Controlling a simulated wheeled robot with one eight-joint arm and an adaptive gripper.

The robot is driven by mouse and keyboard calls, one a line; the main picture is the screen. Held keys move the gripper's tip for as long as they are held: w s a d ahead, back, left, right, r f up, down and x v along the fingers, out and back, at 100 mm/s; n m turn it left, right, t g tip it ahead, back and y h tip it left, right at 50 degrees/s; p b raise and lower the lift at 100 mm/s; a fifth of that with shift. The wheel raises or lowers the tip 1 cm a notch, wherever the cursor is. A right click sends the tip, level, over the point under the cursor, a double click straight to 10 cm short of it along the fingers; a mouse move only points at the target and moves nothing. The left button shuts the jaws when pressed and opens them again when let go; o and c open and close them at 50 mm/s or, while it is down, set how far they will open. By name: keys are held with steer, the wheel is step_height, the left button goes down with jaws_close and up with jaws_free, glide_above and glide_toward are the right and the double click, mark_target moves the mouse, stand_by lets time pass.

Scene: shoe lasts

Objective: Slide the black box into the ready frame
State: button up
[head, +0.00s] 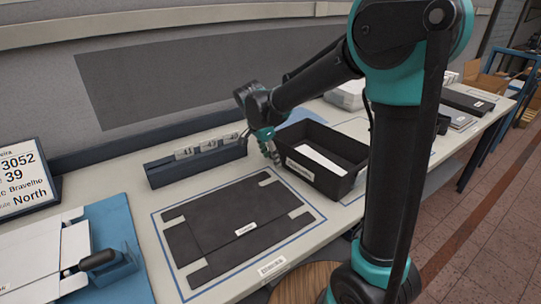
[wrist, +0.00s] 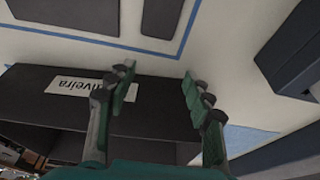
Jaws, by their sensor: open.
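An open-topped black box (head: 312,178) with a white label on its front wall and a white sheet inside stands on the table right of centre. In the wrist view the black box (wrist: 40,85) lies below and between my fingers, its label upside down. My gripper (head: 270,142) is at the box's left end, fingers pointing down; in the wrist view my gripper (wrist: 158,85) is open with nothing between its tips. I cannot tell whether a finger touches the box. A blue-line frame (head: 172,262) on the table surrounds a flat black cut-out (head: 225,237) with a small label.
A dark rack (head: 195,164) with numbered white tags stands behind the frame. A sign (head: 25,175) and a blue mat (head: 115,225) with white card are at left. More blue line (head: 352,200) shows beside my arm. Boxes (head: 465,102) stand farther right.

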mark_target(285, 150)
steer(key=shift+w+d, duration=0.6)
steer(key=shift+d, duration=0.25)
steer(key=shift+w+d, duration=0.65)
steer(key=shift+d, duration=0.2)
steer(key=shift+w+d, duration=0.6)
steer(key=shift+d, duration=0.25)
steer(key=shift+a+r, duration=0.1)
steer(key=shift+s+a+r, duration=0.3)
steer(key=shift+a+r, duration=0.1)
steer(key=shift+r, duration=0.4)
steer(key=shift+s+a+r, duration=0.3)
steer(key=shift+a+r, duration=0.1)
steer(key=shift+r, duration=0.45)
steer(key=shift+s+a+r, duration=0.3)
steer(key=shift+a+r, duration=0.1)
steer(key=shift+r, duration=0.4)
